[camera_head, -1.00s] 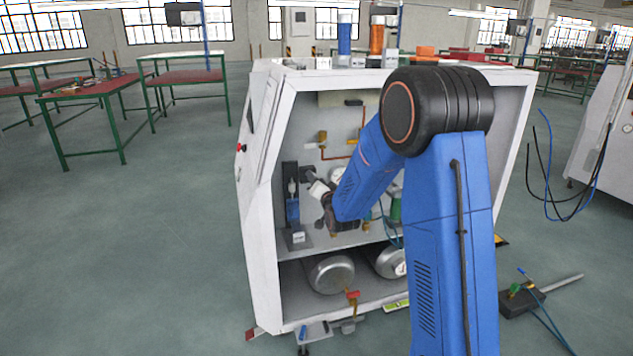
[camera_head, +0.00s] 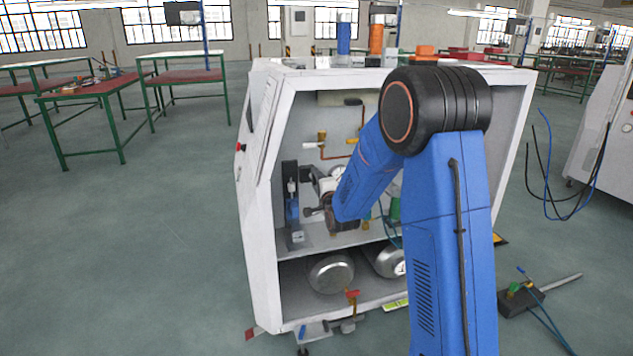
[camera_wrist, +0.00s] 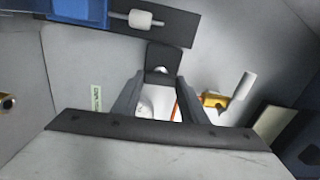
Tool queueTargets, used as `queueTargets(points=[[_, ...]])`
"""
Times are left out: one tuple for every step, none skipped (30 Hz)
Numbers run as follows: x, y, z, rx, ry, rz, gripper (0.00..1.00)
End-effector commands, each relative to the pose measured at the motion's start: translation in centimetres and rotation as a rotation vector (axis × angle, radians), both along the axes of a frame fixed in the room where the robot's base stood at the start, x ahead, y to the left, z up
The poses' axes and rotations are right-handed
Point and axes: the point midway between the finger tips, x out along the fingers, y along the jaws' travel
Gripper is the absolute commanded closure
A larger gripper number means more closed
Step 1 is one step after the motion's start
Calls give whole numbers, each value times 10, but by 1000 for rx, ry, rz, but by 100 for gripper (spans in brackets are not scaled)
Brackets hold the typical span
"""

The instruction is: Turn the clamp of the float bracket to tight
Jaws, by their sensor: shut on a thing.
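The float bracket is a dark upright plate (camera_head: 290,170) at the left inside the open cabinet. It carries a blue cylinder (camera_head: 292,208) and a white float (camera_head: 292,187). In the wrist view the plate (camera_wrist: 170,28), the blue cylinder (camera_wrist: 82,10) and the white float (camera_wrist: 140,18) show along the top. The clamp (camera_wrist: 164,57) is a dark tab standing off the plate. My gripper (camera_wrist: 160,82) is shut on the clamp, with a finger on each side. In the head view my gripper (camera_head: 313,212) is small and partly hidden by my wrist.
The white cabinet frame (camera_head: 262,215) encloses the work space on the left. A brass valve with a white handle (camera_wrist: 215,100) is right of my fingers. Copper pipe (camera_head: 335,157) runs behind, and silver tanks (camera_head: 331,273) lie on the lower shelf.

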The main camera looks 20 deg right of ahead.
Motion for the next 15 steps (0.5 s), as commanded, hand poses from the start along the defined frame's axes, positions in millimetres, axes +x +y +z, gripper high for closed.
queueTargets(points=[[0,0,-1,16,2,-1,83],[0,-1,-1,26,2,-1,83],[0,-1,-1,36,2,-1,83],[0,-1,-1,44,2,-1,83],[0,-1,-1,51,2,-1,83],[0,-1,-1,58,2,-1,83],[0,-1,-1,62,2,-1,83],[0,-1,-1,65,2,-1,83],[0,-1,-1,69,2,-1,83],[0,-1,-1,71,2,-1,83],[0,-1,-2,72,2,-1,83],[0,-1,-2,74,2,-1,83],[0,-1,-2,74,2,-1,83],[0,-1,-2,75,2,-1,83],[0,-1,-2,75,3,-1,83]])
